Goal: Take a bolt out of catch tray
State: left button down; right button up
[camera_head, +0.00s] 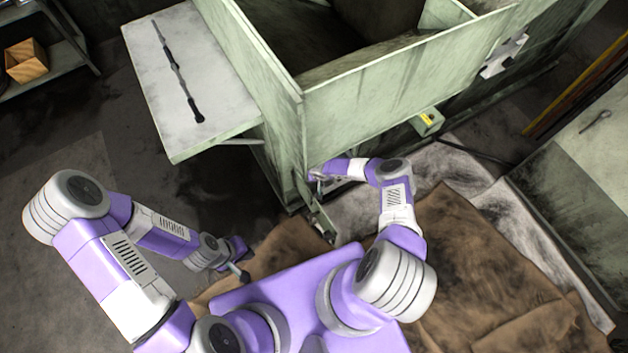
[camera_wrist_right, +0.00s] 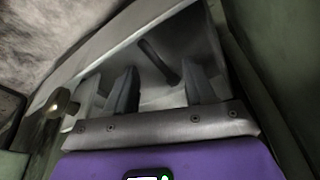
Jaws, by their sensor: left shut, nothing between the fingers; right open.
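The catch tray (camera_wrist_right: 105,55) is a grey metal trough with a raised rim in the right wrist view. A dark, rod-shaped bolt (camera_wrist_right: 158,62) lies inside it. My right gripper (camera_wrist_right: 162,82) is open, with its two dark fingers reaching into the tray on either side of the bolt's near end. The bolt is not gripped; whether a finger touches it I cannot tell. In the head view the right gripper (camera_head: 315,178) is low beside the green machine, and the bolt cannot be made out. My left gripper (camera_head: 240,268) is shut and empty, low over the floor.
The green machine (camera_head: 390,90) rises close in front of the right arm. A pale side table (camera_head: 180,100) with a long dark tool (camera_head: 176,70) juts out at upper left. A bench (camera_head: 585,165) stands at right. Brown sheets (camera_head: 480,270) cover the floor.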

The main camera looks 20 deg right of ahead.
jog(key=shift+b+x, duration=0.3)
jog(key=shift+x, duration=0.5)
jog(key=shift+r, duration=0.15)
grip_shut()
